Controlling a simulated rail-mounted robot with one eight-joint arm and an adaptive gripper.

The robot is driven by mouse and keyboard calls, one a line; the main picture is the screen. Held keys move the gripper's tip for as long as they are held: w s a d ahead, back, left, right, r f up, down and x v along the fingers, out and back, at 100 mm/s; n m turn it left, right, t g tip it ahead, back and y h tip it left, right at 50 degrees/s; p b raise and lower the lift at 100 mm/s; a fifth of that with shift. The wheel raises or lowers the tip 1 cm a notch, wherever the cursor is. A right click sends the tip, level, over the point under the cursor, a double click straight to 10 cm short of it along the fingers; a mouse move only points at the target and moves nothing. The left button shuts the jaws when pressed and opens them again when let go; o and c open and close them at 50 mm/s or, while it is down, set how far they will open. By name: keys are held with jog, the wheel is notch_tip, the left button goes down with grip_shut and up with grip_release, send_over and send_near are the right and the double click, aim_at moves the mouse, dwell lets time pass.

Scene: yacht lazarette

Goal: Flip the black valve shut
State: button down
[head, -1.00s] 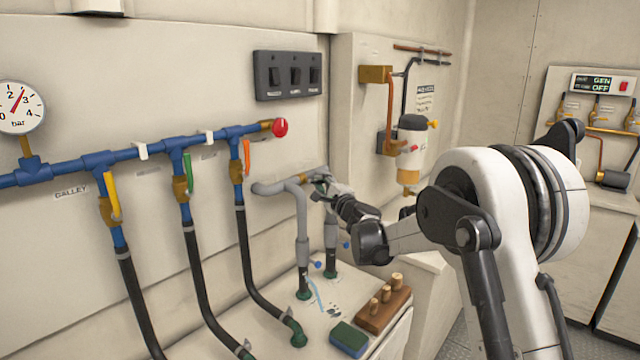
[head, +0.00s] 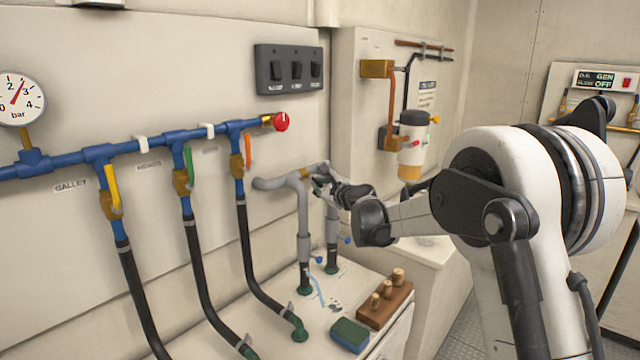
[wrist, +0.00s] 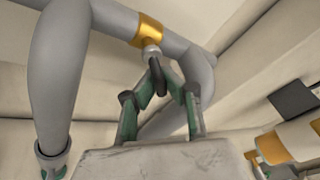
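The black valve (wrist: 158,78) shows in the wrist view as a short dark lever. It hangs down from a brass fitting (wrist: 148,29) on the grey pipe. My gripper (wrist: 163,80) has green-sided fingers that angle inward, and their tips close in on the lever from both sides. Any small gap at the right fingertip is hard to make out. In the head view my gripper (head: 322,184) is at the upper grey pipe (head: 279,183), and the lever is hidden there by the gripper.
Three hoses with yellow (head: 112,190), green (head: 188,163) and orange (head: 248,150) levers hang at left. A red knob (head: 281,122) is above the grey pipe. A wooden peg block (head: 384,309) and a green-and-blue sponge (head: 349,335) lie on the ledge below.

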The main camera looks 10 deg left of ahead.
jog(key=m, duration=0.1)
jog(key=m+g, duration=0.1)
jog(key=s+m+g, duration=0.1)
jog(key=shift+a+f, duration=0.25)
jog(key=shift+f, duration=0.05)
jog(key=shift+s+a+f+m+g+y, duration=0.2)
jog(key=shift+m+g, duration=0.25)
jog(key=shift+m, duration=0.35)
jog(key=shift+s+a+r+m+g+y, duration=0.2)
jog(key=shift+m+g, duration=0.25)
jog(key=shift+m, duration=0.35)
jog(key=shift+s+f, duration=0.1)
jog(key=shift+f, duration=0.05)
jog(key=c, duration=1.8)
grip_release()
jog(key=shift+o, duration=0.2)
jog(key=shift+s+d, duration=0.1)
jog(key=v, duration=1.1)
jog(key=shift+s+d+r, duration=0.2)
jog(key=shift+s+r, duration=0.05)
jog(key=shift+r, duration=0.05)
